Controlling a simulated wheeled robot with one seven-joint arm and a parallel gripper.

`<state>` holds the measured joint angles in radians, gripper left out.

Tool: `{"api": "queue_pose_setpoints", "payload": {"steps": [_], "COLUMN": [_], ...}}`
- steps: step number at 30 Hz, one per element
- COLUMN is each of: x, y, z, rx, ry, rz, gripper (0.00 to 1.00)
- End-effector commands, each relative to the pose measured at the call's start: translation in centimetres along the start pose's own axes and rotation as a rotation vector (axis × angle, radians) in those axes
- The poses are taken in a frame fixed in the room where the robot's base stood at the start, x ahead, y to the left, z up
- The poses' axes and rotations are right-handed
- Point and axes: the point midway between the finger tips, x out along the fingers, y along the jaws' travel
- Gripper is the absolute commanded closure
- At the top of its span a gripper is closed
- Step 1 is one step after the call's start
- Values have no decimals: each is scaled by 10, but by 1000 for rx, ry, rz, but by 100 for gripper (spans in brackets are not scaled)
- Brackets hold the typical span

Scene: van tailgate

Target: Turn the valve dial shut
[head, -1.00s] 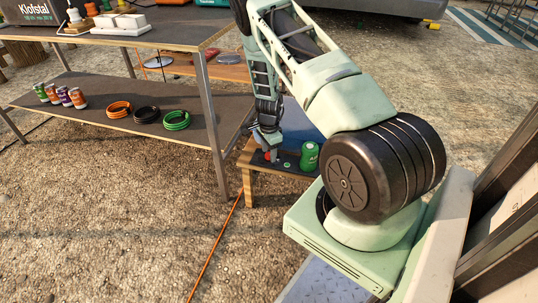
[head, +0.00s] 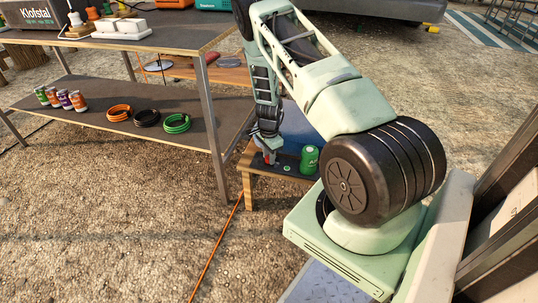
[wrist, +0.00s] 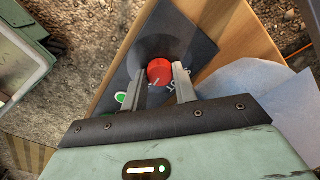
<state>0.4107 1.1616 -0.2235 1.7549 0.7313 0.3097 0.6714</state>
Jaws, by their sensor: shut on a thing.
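The red valve dial (wrist: 159,71) sits on a dark panel (wrist: 198,45) on a low wooden bench, seen in the wrist view. It has a pale pointer mark near its lower edge. My gripper (wrist: 166,77) is around the dial, with one finger on each side, shut on it. In the head view my gripper (head: 269,157) points down at the bench, and only a little red of the dial shows beside the fingers. A round green mark (wrist: 120,97) is on the panel left of the dial; a white mark by the right finger is partly hidden.
A green can (head: 309,159) stands on the low bench (head: 248,183) close to my gripper. A two-level table (head: 207,130) is to the left, with coiled cables (head: 147,117) and several cans on its lower shelf. An orange cable (head: 215,250) lies on the gravel.

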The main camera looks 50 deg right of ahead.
Motion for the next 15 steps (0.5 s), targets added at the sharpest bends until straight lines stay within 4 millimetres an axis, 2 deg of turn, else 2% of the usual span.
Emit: {"api": "queue_pose_setpoints", "payload": {"steps": [15], "x": [-2], "y": [0], "z": [0], "rx": [-441], "ry": [-1], "rz": [0], "gripper": [94]}}
